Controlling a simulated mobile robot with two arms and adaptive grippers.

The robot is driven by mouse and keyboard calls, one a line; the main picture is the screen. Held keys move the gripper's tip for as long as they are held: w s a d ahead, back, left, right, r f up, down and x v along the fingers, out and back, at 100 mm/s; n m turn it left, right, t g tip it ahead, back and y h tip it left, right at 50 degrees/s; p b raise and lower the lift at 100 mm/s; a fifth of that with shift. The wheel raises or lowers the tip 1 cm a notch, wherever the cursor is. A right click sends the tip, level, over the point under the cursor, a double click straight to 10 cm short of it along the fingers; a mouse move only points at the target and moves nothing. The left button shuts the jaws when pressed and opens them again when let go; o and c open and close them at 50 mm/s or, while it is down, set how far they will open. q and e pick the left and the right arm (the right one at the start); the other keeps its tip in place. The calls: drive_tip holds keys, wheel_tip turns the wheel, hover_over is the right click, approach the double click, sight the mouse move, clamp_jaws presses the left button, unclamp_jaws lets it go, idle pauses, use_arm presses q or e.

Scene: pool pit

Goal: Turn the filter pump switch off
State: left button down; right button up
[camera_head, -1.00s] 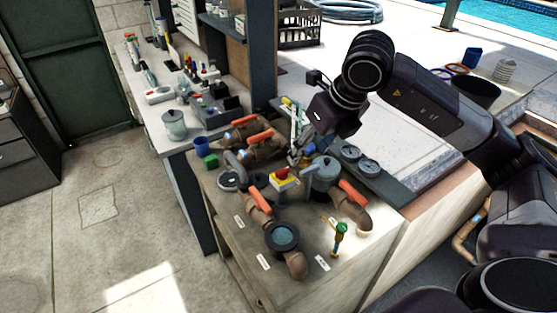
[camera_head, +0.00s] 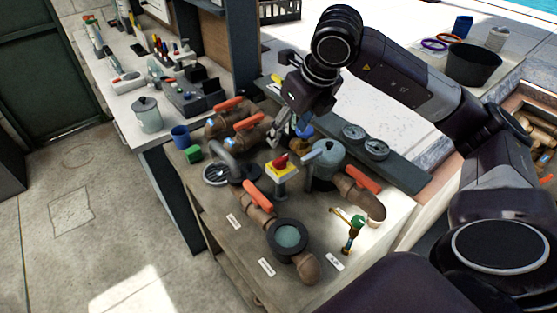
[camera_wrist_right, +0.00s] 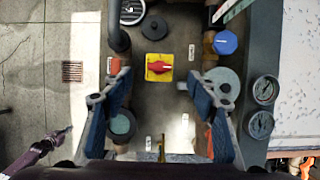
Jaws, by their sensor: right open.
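The filter pump switch (camera_head: 281,165) is a red rotary knob on a yellow plate, standing on a short post among the pipes on the bench. It also shows in the right wrist view as a red knob (camera_wrist_right: 159,67), above and between my fingers. My right gripper (camera_head: 280,140) is over the bench, behind the switch in the head view. In the right wrist view my right gripper (camera_wrist_right: 160,95) is open, its two blue-padded fingers wide apart and nothing between them touching. My left gripper does not show.
Pipes with orange valve handles (camera_head: 259,198) surround the switch. A grey lidded pump pot (camera_head: 325,158) stands close at its right, and a curved grey hose (camera_head: 226,152) at its left. Gauges (camera_head: 354,132) line the back ledge.

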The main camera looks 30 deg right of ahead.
sight(280, 158)
drive_tip(key=x, duration=0.9)
drive_tip(key=shift+s+f, duration=0.3)
drive_tip(key=shift+w+f, duration=0.2)
drive_tip(key=shift+f, duration=0.4)
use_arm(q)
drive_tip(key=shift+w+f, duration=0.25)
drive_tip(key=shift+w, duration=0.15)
